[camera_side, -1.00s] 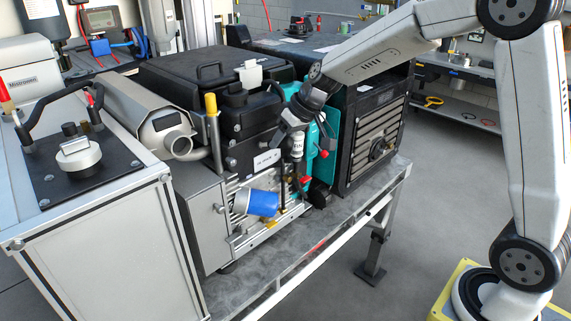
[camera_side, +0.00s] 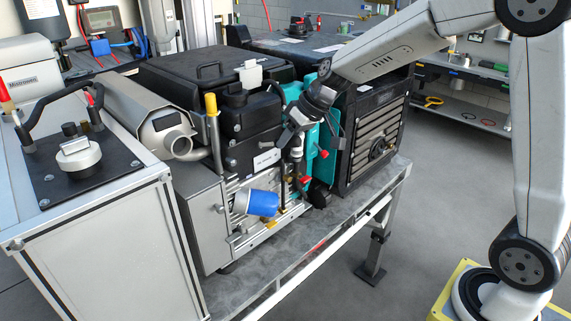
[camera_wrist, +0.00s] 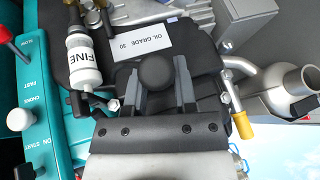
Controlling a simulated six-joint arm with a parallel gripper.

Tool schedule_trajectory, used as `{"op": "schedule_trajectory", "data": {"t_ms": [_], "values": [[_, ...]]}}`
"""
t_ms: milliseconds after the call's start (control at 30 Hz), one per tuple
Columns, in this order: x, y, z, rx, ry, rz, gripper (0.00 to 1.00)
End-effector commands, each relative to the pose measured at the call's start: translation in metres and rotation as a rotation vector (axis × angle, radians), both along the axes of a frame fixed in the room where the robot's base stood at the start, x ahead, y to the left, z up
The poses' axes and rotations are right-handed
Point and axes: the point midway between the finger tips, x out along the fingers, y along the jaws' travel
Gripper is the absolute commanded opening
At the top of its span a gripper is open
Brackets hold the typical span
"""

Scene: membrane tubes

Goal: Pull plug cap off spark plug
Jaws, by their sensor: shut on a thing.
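A round black knob-like end, which I take to be the plug cap (camera_wrist: 157,70), shows between my fingers in the wrist view. My gripper (camera_wrist: 157,88) is shut on it, one finger on each side. In the side view my gripper (camera_side: 291,133) is at the front of the engine, tilted down and left. The cap cannot be made out there. The spark plug is not visible in either view, so I cannot tell whether the cap is still seated on it.
A white filter marked FINE (camera_wrist: 84,62) is just left of my gripper in the wrist view. The teal control panel (camera_wrist: 38,125) is farther left. A yellow-ended handle (camera_wrist: 242,124) is at right. A blue cylinder (camera_side: 263,204) sits low on the engine in the side view.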

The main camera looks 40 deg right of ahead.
Motion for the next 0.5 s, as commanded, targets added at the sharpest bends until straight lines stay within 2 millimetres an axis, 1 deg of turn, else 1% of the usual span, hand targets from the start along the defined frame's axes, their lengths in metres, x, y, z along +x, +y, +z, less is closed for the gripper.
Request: {"op": "schedule_trajectory", "data": {"t_ms": [500], "values": [[-0.0099,-0.0029,0.0037,0.000,0.000,-0.001,0.00]]}}
